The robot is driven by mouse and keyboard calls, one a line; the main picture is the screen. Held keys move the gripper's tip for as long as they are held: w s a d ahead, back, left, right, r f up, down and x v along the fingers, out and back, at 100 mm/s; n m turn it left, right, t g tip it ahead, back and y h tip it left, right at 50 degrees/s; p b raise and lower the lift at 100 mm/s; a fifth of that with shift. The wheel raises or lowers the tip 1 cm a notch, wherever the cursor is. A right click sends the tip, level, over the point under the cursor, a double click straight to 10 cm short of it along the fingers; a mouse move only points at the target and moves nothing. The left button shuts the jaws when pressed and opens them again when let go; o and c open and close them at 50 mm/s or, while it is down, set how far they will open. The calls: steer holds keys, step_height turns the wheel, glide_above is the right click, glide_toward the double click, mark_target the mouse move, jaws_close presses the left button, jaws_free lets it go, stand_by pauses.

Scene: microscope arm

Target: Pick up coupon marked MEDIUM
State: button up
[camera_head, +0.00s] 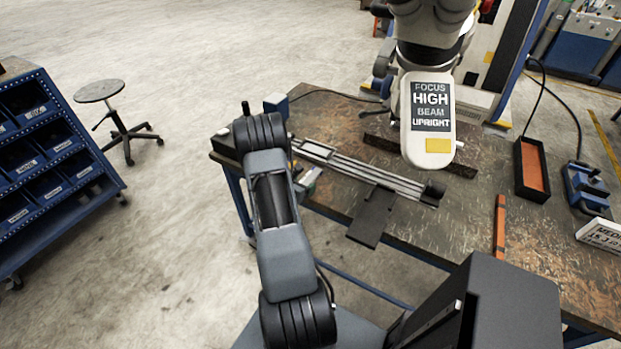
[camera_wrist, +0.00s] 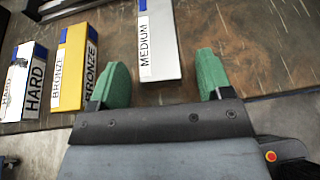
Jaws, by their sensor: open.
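The coupon marked MEDIUM (camera_wrist: 160,42) is a pale grey bar with a white label and a bit of blue at its far end, in the wrist view. It lies on the worn brown tabletop. My gripper (camera_wrist: 164,77) is open, with one green fingertip left of the coupon's near end and one to the right. There is a gap on both sides. I cannot tell how high the fingertips are above the table.
Left of it in the wrist view lie a yellow coupon marked BRONZE (camera_wrist: 72,68) and a coupon marked HARD (camera_wrist: 22,82). In the head view, a microscope (camera_head: 430,115) stands over the workbench (camera_head: 470,215), with a rail (camera_head: 365,172) beside my arm.

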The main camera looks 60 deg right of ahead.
steer(key=c, duration=1.2)
steer(key=shift+r, duration=0.15)
